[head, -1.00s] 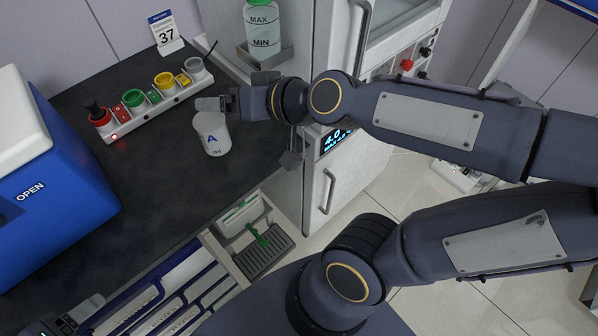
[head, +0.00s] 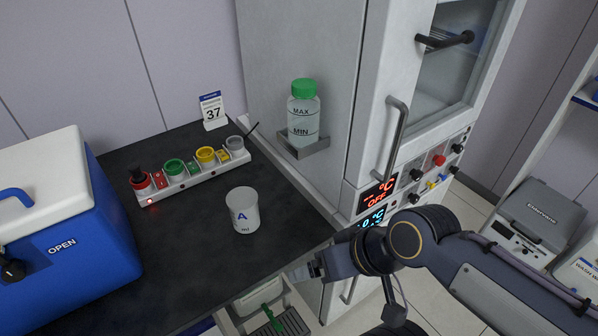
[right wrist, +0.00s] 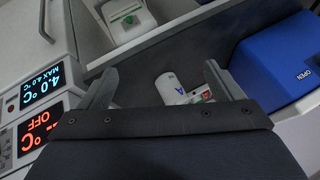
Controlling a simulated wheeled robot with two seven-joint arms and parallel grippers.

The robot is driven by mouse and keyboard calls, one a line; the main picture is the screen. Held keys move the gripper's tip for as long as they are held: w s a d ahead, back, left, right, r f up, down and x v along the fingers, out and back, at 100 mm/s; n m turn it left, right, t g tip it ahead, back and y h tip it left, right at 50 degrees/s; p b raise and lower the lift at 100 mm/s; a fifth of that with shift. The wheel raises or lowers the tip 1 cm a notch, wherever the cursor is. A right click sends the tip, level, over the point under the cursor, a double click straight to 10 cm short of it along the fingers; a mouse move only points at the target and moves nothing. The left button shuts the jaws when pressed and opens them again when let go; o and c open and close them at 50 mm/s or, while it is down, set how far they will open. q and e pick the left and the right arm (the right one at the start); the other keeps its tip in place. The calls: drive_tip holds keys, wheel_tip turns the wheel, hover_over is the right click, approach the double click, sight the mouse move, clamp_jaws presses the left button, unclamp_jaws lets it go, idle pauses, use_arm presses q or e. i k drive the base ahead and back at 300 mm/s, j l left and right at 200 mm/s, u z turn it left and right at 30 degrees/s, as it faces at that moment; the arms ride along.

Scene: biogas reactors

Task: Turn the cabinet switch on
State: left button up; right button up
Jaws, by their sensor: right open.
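The white cabinet (head: 300,40) stands at centre right in the head view. A red display (head: 378,196) on its front reads "°C OFF", with a blue display (head: 371,219) just below. Right of the displays is a panel with a red knob (head: 439,160), black knobs (head: 416,174) and yellow parts. I cannot tell which is the switch. My right gripper (head: 298,272) is below and left of the displays, by the counter edge, apart from the panel. In the right wrist view its open fingers (right wrist: 160,72) hold nothing; the red display (right wrist: 38,130) is at left. My left gripper is out of view.
A green-capped bottle (head: 303,115) sits on a cabinet shelf. A vertical handle (head: 393,140) sticks out from the cabinet door.

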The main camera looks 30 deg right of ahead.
sight(458, 148)
drive_tip(key=k+z, duration=0.1)
drive_tip(key=z, duration=1.75)
